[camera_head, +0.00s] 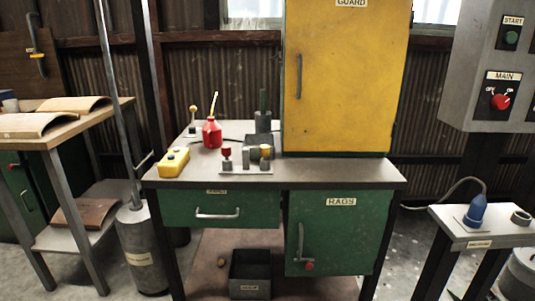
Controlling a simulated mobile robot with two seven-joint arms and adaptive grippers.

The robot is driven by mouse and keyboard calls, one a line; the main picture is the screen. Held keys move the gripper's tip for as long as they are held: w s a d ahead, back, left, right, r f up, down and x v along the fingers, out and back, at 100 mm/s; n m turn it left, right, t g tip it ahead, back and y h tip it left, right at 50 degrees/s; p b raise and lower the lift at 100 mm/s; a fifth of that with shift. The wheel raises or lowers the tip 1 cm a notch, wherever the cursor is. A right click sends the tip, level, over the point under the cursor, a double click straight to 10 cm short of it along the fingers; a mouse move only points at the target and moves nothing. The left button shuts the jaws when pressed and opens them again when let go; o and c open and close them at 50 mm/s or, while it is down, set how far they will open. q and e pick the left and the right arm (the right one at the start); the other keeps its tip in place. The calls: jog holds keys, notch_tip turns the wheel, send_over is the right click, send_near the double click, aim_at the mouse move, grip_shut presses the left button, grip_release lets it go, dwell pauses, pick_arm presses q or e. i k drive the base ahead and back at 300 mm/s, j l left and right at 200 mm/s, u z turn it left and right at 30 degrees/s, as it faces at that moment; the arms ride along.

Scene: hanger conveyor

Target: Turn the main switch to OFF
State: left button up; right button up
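The main switch (501,102) is a red rotary knob on a black plate under a MAIN label, at the far right of the head view. OFF is printed at its upper left and ON at its upper right. The knob looks tilted toward the ON side, but it is small in the picture. It sits on the front of a grey control box (462,95), which the right picture edge cuts off. Neither of my grippers is in view, and nothing covers the switch.
Above the switch is a green START button (511,38). A yellow GUARD door (340,85) stands on the green workbench (170,183), left of the box. A low stand (460,238) with a blue plug (476,211) is below the box. Floor shows between bench and stand.

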aim_at(499, 101)
jog(key=z, duration=1.25)
